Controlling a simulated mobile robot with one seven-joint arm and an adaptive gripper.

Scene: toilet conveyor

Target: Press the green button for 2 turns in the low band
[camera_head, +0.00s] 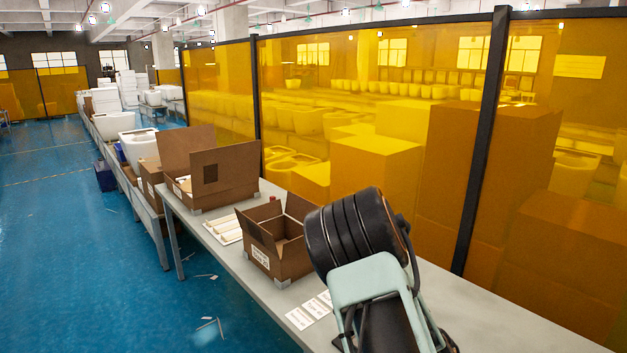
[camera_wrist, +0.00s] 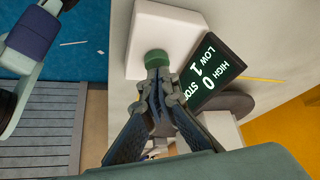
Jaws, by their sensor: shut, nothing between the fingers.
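In the wrist view, a green button (camera_wrist: 156,58) sits on the side of a white box (camera_wrist: 165,30). My gripper (camera_wrist: 157,76) is shut and empty, with its fingertips right at the button and covering part of it. I cannot tell whether the tips touch or press it. A dark display panel (camera_wrist: 217,72) beside the box shows white text reading LOW 1, HIGH 0 and STOP, with the last word partly hidden. In the head view the button, the display and my fingertips are hidden; my arm blocks the near part of the table.
The long grey table (camera_head: 236,262) holds a small open carton (camera_head: 278,254), a larger open carton (camera_head: 224,182), white strips (camera_head: 224,229) and paper labels (camera_head: 300,317). An amber screen (camera_head: 345,100) runs behind it. In the wrist view a yellow stick (camera_wrist: 258,79) lies beyond the display.

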